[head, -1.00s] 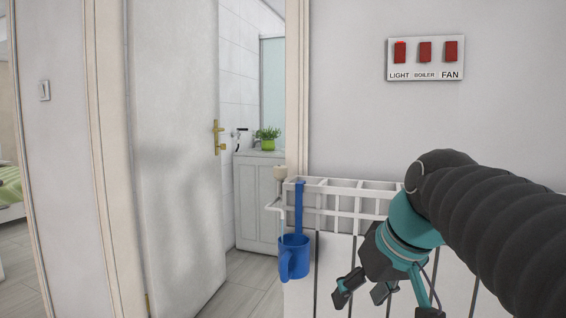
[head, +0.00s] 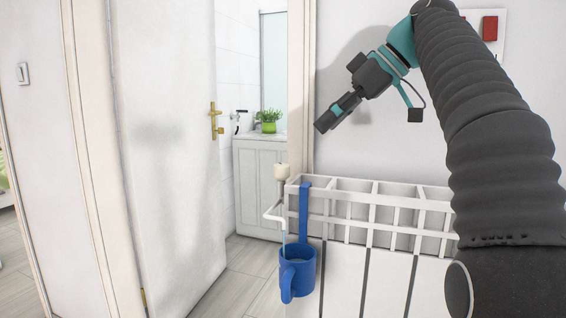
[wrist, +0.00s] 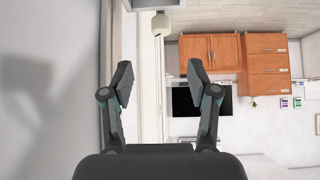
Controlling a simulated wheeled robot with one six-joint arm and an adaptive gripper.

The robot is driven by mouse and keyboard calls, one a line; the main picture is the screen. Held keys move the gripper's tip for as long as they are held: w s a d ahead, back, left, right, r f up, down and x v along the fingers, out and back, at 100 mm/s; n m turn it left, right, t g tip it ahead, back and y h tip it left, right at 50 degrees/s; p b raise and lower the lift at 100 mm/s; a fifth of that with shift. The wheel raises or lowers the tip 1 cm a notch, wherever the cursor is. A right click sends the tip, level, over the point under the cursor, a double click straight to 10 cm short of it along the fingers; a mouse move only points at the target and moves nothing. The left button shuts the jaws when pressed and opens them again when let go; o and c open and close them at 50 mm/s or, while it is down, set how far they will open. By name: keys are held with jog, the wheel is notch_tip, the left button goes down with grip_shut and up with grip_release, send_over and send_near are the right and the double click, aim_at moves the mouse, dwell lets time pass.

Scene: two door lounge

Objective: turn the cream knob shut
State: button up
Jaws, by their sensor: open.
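The cream knob (head: 281,171) sits upright at the left end of the white radiator, on top of a thin pale pipe. My gripper (head: 335,117) is in front of the wall, above and to the right of the knob, and apart from it. It points down and to the left. In the wrist view my gripper (wrist: 161,92) shows two spread fingers with nothing between them. A pale blocky thing shows at the top edge there; I cannot tell whether it is the knob.
A blue mug (head: 297,272) hangs by a blue strap on the radiator (head: 345,275), just below the knob. A white door (head: 165,140) stands open at left. A red wall switch (head: 490,28) shows at top right. The doorway floor (head: 235,285) is clear.

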aim_at(283, 165)
jog(key=x, duration=1.3)
jog(key=shift+a+f, duration=0.25)
jog(key=shift+a, duration=0.05)
grip_shut()
